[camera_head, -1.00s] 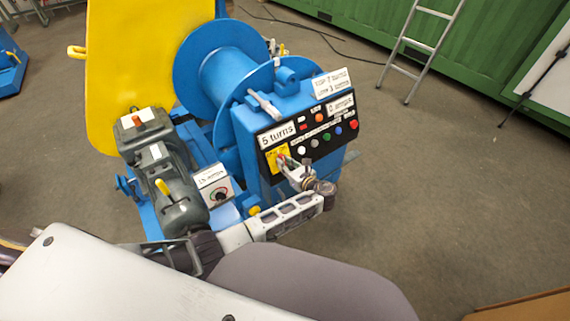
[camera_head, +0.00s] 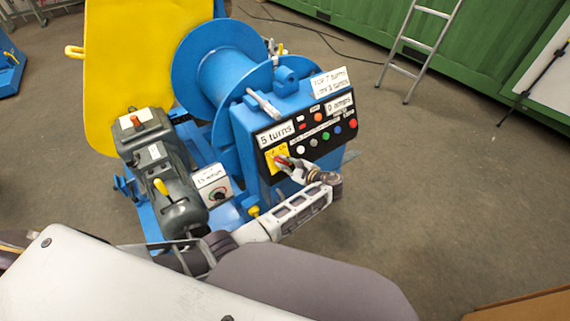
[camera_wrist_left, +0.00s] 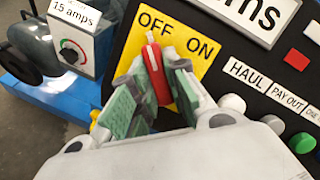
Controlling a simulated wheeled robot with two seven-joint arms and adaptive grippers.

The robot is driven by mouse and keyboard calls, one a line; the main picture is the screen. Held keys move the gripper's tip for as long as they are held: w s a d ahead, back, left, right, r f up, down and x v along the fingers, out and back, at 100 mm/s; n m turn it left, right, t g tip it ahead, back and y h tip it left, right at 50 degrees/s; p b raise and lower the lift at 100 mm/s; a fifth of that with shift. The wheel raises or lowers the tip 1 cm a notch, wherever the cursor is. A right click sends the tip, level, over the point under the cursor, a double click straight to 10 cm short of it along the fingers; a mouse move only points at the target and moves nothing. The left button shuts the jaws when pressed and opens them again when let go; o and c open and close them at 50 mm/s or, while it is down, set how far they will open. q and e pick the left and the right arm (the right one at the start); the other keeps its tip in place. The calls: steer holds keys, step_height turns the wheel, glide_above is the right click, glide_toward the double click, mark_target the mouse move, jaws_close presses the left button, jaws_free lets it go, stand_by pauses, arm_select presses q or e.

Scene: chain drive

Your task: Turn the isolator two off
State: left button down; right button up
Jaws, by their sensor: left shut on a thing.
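The isolator's red handle (camera_wrist_left: 158,72) has a white line near its top and sits on a yellow plate (camera_wrist_left: 201,62) marked OFF on the left and ON on the right. In the left wrist view the handle leans slightly left, its tip below and just right of the OFF word. My left gripper (camera_wrist_left: 150,92) is shut on the handle, with a green pad on each side. In the head view the gripper (camera_head: 287,164) is at the panel's lower left, and the yellow plate (camera_head: 270,160) is partly hidden. My right gripper is not in view.
Coloured buttons (camera_head: 325,135) and the "5 turns" label (camera_head: 274,133) are close to my gripper on the black panel. A box with a dial (camera_head: 214,187) and a grey motor (camera_head: 160,175) stand left. A blue drum (camera_head: 225,75) is behind.

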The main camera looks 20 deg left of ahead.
mark_target(285, 163)
arm_select(q)
steer(key=shift+n, duration=0.4)
steer(key=c, duration=1.4)
jaws_free()
steer(key=shift+r, duration=0.15)
step_height(285, 163, up, 9)
steer(key=shift+d+f, duration=0.1)
steer(key=shift+r, duration=0.55)
